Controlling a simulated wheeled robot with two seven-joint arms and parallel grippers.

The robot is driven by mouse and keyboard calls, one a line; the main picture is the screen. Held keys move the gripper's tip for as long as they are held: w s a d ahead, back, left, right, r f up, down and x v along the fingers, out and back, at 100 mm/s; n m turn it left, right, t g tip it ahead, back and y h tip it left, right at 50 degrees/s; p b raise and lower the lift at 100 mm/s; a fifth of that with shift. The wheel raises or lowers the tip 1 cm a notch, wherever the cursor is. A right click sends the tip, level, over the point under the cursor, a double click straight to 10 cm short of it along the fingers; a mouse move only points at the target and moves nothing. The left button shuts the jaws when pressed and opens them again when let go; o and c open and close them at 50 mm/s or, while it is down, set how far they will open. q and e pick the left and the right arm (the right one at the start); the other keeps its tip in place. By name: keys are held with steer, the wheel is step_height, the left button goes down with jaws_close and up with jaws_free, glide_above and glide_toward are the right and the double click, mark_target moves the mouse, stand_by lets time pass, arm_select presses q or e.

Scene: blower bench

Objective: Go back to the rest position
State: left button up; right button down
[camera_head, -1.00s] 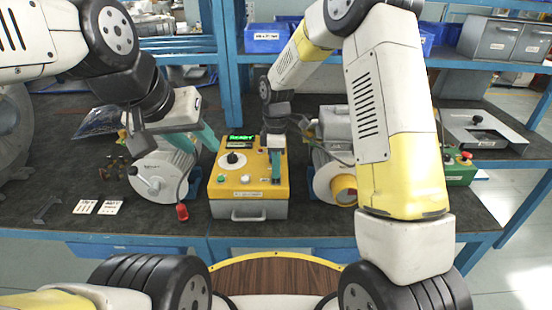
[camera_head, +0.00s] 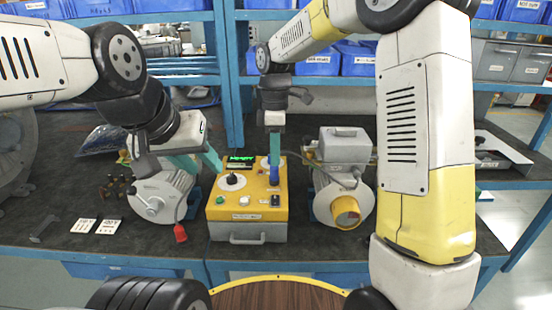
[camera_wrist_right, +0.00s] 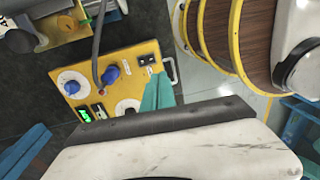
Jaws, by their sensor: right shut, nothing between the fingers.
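My right gripper (camera_head: 275,152) is shut and empty, above the back right of the yellow control box (camera_head: 222,213). Its teal fingers lie together in the right wrist view (camera_wrist_right: 157,93), apart from the panel as far as I can tell. A blue knob (camera_head: 274,173) shows just below the fingertips. The wrist view shows two blue knobs (camera_wrist_right: 111,74) and a black knob on a white dial (camera_wrist_right: 129,107). The box's display (camera_head: 240,159) glows green. My left gripper (camera_head: 196,161) has its teal fingers spread, over the left blower (camera_head: 157,200); whether it touches the blower is unclear.
A second blower (camera_head: 345,147) with a yellow outlet (camera_head: 346,212) stands right of the box. Two white labels (camera_head: 108,227) lie at the front left. Blue shelf posts (camera_head: 229,75) and bins (camera_head: 318,60) stand behind.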

steer(key=shift+r, duration=0.1)
steer(key=s+d+r+m+t+y, duration=0.1)
steer(key=s+d+r+m+t, duration=0.2)
steer(key=s+d+m, duration=0.4)
steer(key=s+d+r+m+t+y, duration=0.1)
steer(key=s+d+r+m+t, duration=0.3)
steer(key=s+d+r+m, duration=0.2)
steer(key=s+d+m, duration=0.2)
steer(key=s+m, duration=0.2)
steer(key=s, duration=0.2)
steer(key=shift+s+r+t, duration=0.15)
steer(key=shift+r+t, duration=0.15)
steer(key=c, duration=2.1)
jaws_free()
steer(key=shift+d, duration=0.1)
